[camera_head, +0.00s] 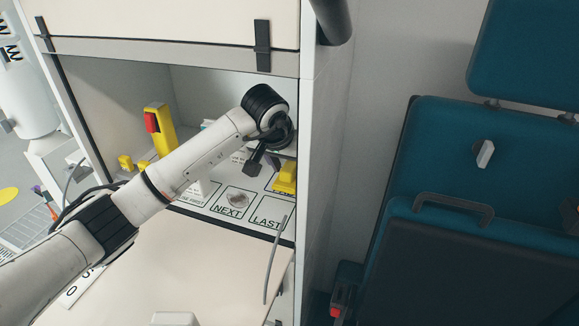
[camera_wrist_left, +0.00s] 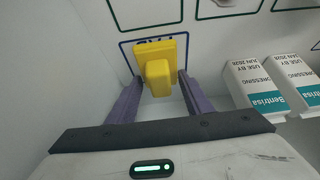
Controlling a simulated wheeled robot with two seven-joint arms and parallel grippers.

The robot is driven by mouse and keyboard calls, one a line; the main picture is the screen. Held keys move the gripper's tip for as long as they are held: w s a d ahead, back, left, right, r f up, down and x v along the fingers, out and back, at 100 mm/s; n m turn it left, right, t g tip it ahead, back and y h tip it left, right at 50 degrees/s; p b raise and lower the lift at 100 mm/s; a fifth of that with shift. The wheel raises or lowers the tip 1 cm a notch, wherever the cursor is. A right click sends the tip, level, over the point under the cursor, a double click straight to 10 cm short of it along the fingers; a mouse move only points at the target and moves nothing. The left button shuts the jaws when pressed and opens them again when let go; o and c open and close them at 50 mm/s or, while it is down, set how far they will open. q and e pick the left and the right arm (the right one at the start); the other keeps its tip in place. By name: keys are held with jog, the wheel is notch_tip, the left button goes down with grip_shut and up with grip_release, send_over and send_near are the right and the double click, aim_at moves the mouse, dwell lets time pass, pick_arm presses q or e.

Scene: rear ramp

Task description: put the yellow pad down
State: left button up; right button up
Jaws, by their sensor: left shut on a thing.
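The yellow pad (camera_head: 286,176) is at the right end of the shelf compartment, close to its right wall. My left gripper (camera_head: 272,162) reaches in from the left and is shut on it. In the left wrist view the yellow pad (camera_wrist_left: 168,50) is between the two purple fingers, with a raised block facing the camera. Behind it is a blue-outlined rectangle whose lettering the pad partly covers. I cannot tell whether the pad touches the shelf. My right gripper is not in view.
The shelf floor (camera_head: 226,209) has outlined spaces marked NEXT and LAST. A tall yellow item with a red part (camera_head: 158,128) stands at the left. White dressing boxes (camera_wrist_left: 256,82) stand right of the gripper in the left wrist view. The cabinet's right wall (camera_head: 315,150) is close.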

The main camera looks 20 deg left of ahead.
aim_at(288, 167)
pick_arm(q)
jog(key=shift+f, duration=0.15)
jog(key=o, duration=1.1)
jog(key=shift+s+r, duration=0.1)
jog(key=shift+r, duration=0.35)
jog(key=v, duration=0.2)
jog(key=shift+s+a+r, duration=0.1)
jog(key=shift+s+r, duration=0.15)
jog(key=shift+s, duration=0.15)
jog(key=s, duration=1.1)
jog(key=shift+s+a+f, duration=0.1)
jog(key=shift+s, duration=0.2)
